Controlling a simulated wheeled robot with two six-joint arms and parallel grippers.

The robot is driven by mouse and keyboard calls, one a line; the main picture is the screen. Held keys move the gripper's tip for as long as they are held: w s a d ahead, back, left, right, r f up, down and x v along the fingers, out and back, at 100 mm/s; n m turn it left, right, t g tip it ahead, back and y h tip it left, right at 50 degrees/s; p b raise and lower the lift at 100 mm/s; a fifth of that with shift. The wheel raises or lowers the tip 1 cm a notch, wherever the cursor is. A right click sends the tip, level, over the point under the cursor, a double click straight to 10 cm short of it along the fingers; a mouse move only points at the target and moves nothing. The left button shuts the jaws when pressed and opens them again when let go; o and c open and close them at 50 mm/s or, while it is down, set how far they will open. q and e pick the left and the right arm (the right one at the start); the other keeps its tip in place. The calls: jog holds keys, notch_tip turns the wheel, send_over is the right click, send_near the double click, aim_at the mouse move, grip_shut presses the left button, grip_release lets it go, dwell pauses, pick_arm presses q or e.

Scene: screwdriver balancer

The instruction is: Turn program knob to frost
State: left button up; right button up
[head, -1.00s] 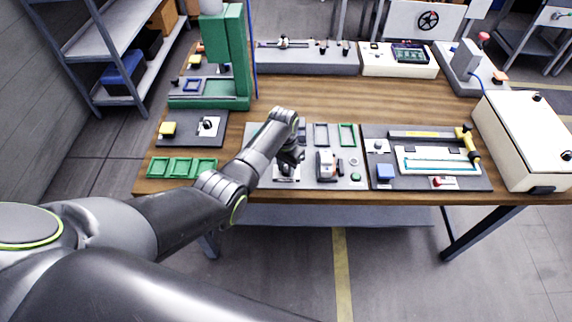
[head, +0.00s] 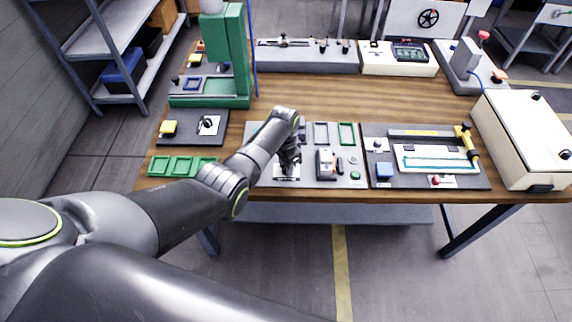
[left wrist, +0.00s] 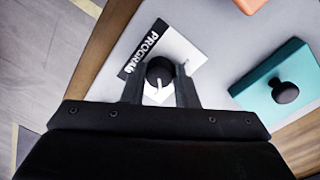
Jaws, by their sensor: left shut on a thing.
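The program knob (left wrist: 159,75) is round and black with a white pointer mark. It sits on a white label plate (left wrist: 188,50) that reads "PROGRAM" on a black band. My left gripper (left wrist: 160,88) is shut on the knob, one finger on each side, in the left wrist view. In the head view my left gripper (head: 287,166) is low over the same label plate (head: 286,178) at the front of the grey panel, and the knob is hidden there. The remaining lettering on the plate is covered or too small to read. My right gripper is not in view.
A teal block with a black knob (left wrist: 284,92) stands right of the gripper in the left wrist view. Green trays (head: 182,167) lie left. The wooden table middle (head: 340,100) is clear.

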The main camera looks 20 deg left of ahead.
pick_arm(q)
jog(key=o, duration=1)
jog(key=shift+r, duration=0.6)
jog(key=r, duration=1.1)
jog(key=r+b, duration=0.1)
jog(key=r, duration=0.4)
jog(key=shift+w+a+r, duration=0.15)
jog(key=shift+w+a, duration=0.15)
